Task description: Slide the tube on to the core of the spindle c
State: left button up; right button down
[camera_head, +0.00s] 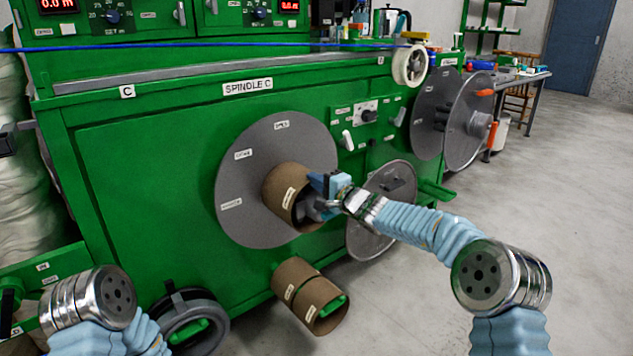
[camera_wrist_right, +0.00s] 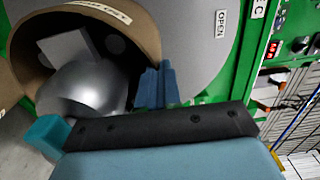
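A brown cardboard tube (camera_head: 275,187) sits at the centre of the large grey disc (camera_head: 245,205) of spindle C, around the core, its open end facing me. In the right wrist view the tube (camera_wrist_right: 140,20) curves around a shiny grey core end (camera_wrist_right: 85,90). How deep the tube sits against the disc is not clear. My right gripper (camera_head: 322,188) is at the tube's open end. In the right wrist view its blue and teal fingertips stand wide apart, with nothing visibly clamped between them. My left gripper is out of view; only its arm shows at lower left.
A blue cable (camera_head: 200,45) runs across the top to a white pulley (camera_head: 409,66). The floor (camera_head: 560,200) at right is clear.

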jog(key=shift+a+f, duration=0.15)
jog(key=shift+f, duration=0.15)
jog(key=c, duration=1.6)
grip_release()
jog(key=o, duration=0.3)
jog(key=shift+o, duration=0.4)
jog(key=o, duration=0.4)
jog(key=shift+o, duration=0.2)
jog(key=shift+f, duration=0.15)
jog(key=shift+c, duration=0.7)
jog(key=shift+d+f+b, duration=0.2)
jog(key=shift+b, duration=0.55)
jog(key=shift+c, duration=0.9)
jog(key=shift+s+d+b, duration=0.3)
jog(key=shift+s+b, duration=0.15)
jog(key=shift+b, duration=0.55)
